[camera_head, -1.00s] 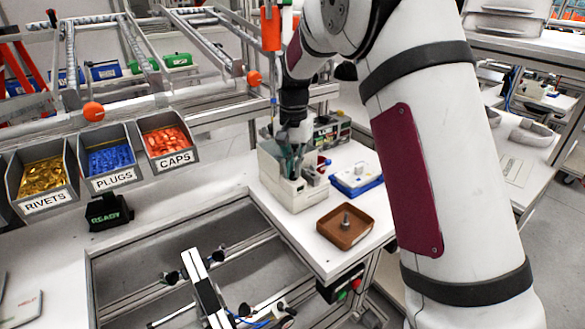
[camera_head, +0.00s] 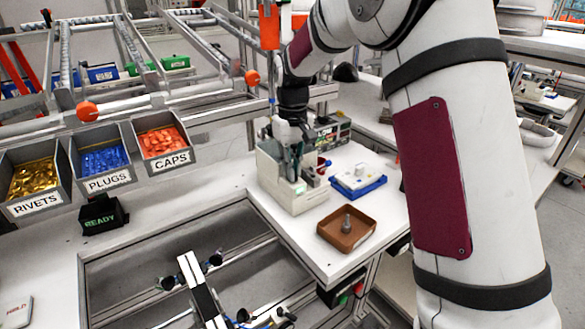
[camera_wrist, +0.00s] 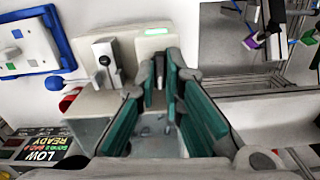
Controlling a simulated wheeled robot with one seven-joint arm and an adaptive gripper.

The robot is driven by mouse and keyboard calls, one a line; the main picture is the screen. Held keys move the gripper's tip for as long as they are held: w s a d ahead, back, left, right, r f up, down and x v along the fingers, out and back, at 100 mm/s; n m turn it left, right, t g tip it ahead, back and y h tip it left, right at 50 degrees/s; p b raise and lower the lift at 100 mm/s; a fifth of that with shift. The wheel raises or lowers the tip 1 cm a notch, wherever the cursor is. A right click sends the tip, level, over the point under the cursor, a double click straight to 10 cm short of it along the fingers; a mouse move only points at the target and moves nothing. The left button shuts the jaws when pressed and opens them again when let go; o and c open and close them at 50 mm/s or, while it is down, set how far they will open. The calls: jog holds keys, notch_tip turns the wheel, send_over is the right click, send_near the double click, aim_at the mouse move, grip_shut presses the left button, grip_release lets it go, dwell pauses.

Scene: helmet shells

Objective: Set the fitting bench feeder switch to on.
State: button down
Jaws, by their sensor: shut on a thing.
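The feeder (camera_head: 306,200) is a beige block-shaped machine on the white bench. My gripper (camera_head: 292,158) is at its top, with the fingertips hard to make out in the head view. In the wrist view, my gripper (camera_wrist: 157,80) has green-padded fingers closed around a small grey lever-like part, which I take to be the feeder switch (camera_wrist: 158,72). The fingers hide most of it, so its position cannot be read. A green strip (camera_wrist: 156,31) is lit on the feeder just beyond it. A grey block with a black knob (camera_wrist: 104,61) stands beside the fingers at left.
A blue tray with a white block (camera_head: 358,180) and a brown tray with a metal peg (camera_head: 346,229) stand right of the feeder. A display reading LOW (camera_head: 331,131) is behind it. Bins of rivets, plugs and caps (camera_head: 168,158) hang at left, above a READY display (camera_head: 103,213).

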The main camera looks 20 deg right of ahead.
jog(key=shift+n, duration=0.7)
jog(key=c, duration=2)
grip_release()
jog(key=shift+r, duration=0.1)
notch_tip(320, 180, up, 12)
